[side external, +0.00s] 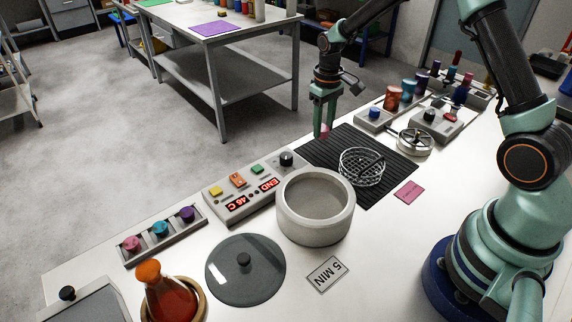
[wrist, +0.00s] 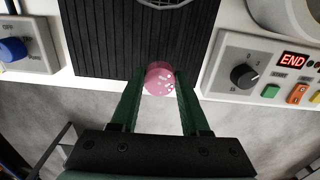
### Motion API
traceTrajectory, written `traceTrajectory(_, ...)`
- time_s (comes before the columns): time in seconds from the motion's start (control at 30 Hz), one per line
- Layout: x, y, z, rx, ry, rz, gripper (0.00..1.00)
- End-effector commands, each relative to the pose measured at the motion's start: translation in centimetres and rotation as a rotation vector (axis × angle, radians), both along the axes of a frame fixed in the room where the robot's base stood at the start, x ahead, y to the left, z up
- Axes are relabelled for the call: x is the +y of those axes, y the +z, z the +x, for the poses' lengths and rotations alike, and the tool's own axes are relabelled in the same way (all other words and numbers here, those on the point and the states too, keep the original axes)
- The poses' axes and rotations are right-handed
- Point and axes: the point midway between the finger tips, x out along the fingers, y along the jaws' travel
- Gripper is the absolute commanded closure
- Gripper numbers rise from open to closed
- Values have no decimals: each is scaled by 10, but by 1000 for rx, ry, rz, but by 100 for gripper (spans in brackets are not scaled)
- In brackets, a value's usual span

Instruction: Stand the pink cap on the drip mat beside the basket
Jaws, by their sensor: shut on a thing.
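My gripper (side external: 323,128) is shut on the pink cap (side external: 324,131), at the far left edge of the black ribbed drip mat (side external: 400,190). In the wrist view the cap (wrist: 158,80) sits between the green fingertips (wrist: 159,84), overlapping the near edge of the mat (wrist: 100,40). I cannot tell whether the cap touches the mat. The wire basket (side external: 362,167) stands on the mat, apart from the cap; its rim (wrist: 165,3) just shows at the top of the wrist view.
A control box (side external: 243,190) with an END display and an open grey pot (side external: 315,228) stand left of the mat. A box with a blue knob (side external: 374,118) and a metal ring holder (side external: 414,141) are at its right. Bare mat surrounds the basket.

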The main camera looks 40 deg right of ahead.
Motion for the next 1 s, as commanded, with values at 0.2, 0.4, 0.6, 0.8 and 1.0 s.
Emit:
traceTrajectory(0.2,0,-31,-1,4,0,1,100)
traceTrajectory(0.4,0,-41,0,-1,0,0,100)
traceTrajectory(0.6,0,-40,0,0,0,0,100)
traceTrajectory(0.8,0,-43,0,-1,0,0,24)
traceTrajectory(1.0,0,-43,0,0,0,0,24)
